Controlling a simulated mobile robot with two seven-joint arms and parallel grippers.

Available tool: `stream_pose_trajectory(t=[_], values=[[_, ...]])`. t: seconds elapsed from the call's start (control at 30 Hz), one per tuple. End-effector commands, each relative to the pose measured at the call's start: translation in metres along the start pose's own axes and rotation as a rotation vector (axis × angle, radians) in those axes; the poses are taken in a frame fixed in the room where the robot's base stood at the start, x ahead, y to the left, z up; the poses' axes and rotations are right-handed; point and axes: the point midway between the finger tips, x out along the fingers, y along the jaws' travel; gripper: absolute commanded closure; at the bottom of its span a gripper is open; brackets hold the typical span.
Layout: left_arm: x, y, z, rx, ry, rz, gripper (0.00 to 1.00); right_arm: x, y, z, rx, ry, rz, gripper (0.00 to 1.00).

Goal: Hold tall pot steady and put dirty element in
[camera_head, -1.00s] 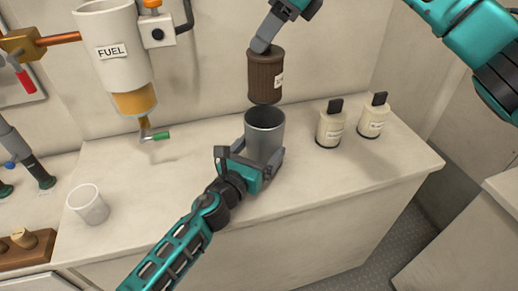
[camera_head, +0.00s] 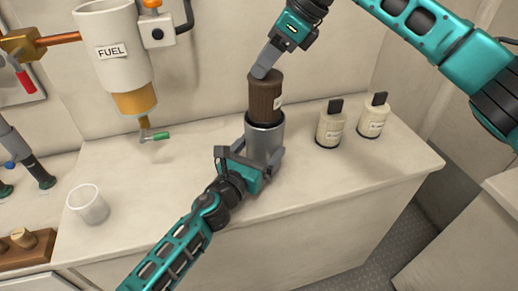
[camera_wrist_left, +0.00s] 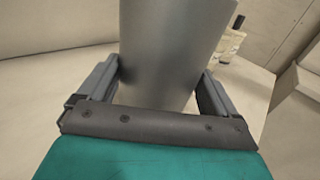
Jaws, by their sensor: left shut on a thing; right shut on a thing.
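The tall grey pot (camera_head: 265,145) stands upright on the counter. My left gripper (camera_head: 262,160) is shut around its lower body; the left wrist view shows a finger on each side of the pot (camera_wrist_left: 168,50). The dirty element (camera_head: 265,98), a dark brown ribbed cylinder with a white label, is upright with its lower end inside the pot's mouth. My right gripper (camera_head: 262,68) is shut on the top of the element from above. The element's bottom is hidden by the pot wall.
Two cream bottles with black caps stand right of the pot, one nearer (camera_head: 330,125) and one farther (camera_head: 373,117). A white cup (camera_head: 88,204) stands at the left. The fuel filter housing (camera_head: 115,50) with a green-handled drain (camera_head: 155,136) hangs at upper left. The counter front (camera_head: 330,200) is clear.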

Motion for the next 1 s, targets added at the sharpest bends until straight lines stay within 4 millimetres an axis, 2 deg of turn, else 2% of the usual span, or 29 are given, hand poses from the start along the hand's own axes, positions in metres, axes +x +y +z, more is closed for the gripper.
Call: stream_pose_trajectory(t=[0.7,1.0], values=[[0.0,0.0,-0.001,-0.002,0.002,-0.001,0.44,0.03,0.0,-0.019,0.0,-0.001,0.0,1.0],[0.0,0.0,-0.001,-0.002,0.002,-0.001,0.44,0.035,0.0,-0.022,-0.001,-0.002,-0.001,1.0]])
